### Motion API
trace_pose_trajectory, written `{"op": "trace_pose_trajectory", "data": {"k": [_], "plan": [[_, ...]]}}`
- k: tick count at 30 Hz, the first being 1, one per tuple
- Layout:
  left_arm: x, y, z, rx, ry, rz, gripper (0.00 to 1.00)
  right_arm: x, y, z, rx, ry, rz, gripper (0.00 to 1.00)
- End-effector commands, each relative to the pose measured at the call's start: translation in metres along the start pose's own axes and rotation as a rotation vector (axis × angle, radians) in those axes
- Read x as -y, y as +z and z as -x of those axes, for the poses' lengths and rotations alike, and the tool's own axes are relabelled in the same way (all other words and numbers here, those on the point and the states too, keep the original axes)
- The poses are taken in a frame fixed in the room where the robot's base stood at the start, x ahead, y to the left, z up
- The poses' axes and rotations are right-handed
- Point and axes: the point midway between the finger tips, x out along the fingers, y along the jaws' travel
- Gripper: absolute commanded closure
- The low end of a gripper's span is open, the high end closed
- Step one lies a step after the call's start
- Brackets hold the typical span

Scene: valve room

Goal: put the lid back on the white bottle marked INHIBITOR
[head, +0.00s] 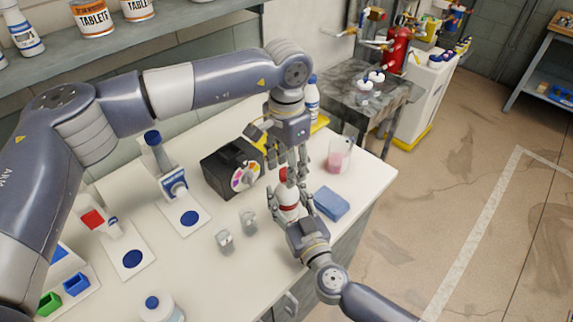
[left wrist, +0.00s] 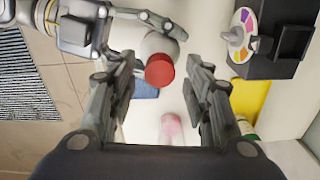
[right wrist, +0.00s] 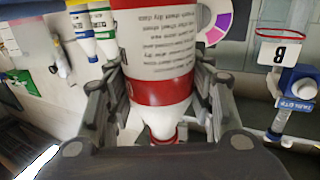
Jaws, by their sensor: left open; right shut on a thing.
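A white bottle (head: 288,197) with a red band stands upright in my right gripper (head: 289,205) over the counter. The INHIBITOR mark cannot be read. The right wrist view shows the bottle (right wrist: 165,55) large between the fingers, its label text upside down. A red lid (head: 283,174) is at the bottle's top; it also shows in the left wrist view (left wrist: 159,70), hiding the mouth. I cannot tell whether it is fully seated. My left gripper (head: 287,167) points down just above, open, its fingers apart on either side of the lid.
A black box with a colour dial (head: 232,168) stands left of the bottle. A blue sponge (head: 331,203) and a beaker of pink liquid (head: 340,157) are to the right. Two small glasses (head: 225,239) stand in front at left. The counter's right edge is close.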

Motion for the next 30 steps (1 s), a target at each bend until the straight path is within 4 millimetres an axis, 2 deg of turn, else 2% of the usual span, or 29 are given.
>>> {"op": "trace_pose_trajectory", "data": {"k": [9,20,25,30], "plan": [[0.000,-0.001,0.039,-0.003,-0.002,0.000,0.54,0.000,0.001,0.000,0.002,0.000,0.000,1.00],[0.000,0.000,0.041,-0.001,0.000,0.011,0.57,0.000,0.001,0.000,0.002,0.000,0.000,1.00],[0.000,0.000,0.042,-0.001,0.000,0.142,0.57,0.000,0.001,0.000,0.002,0.000,0.000,1.00],[-0.001,-0.001,0.043,-0.002,0.000,0.432,0.57,0.000,0.001,0.000,0.002,0.000,0.000,1.00]]}}
